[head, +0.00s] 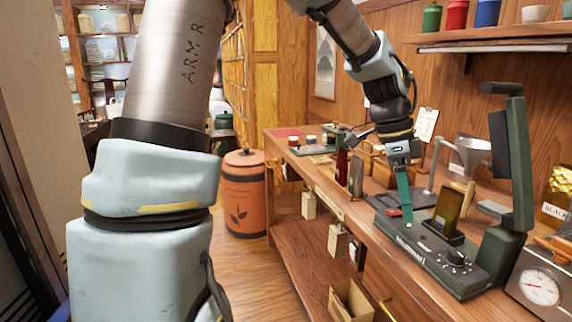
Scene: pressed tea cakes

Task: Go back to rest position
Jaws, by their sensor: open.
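My gripper (404,200) hangs from my arm at the right of the head view, pointing down over the counter. It is open and nothing shows between its fingers. Its teal fingers are seen nearly edge-on, just above the left part of a dark green machine (466,277). I cannot tell whether the fingertips touch the machine. The machine has a dark upright piece on top, a knob, and a tall arm at the right.
A wall shelf (490,44) with jars is above. An orange barrel (244,192) stands on the floor left of the counter. Some floor (255,285) is clear.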

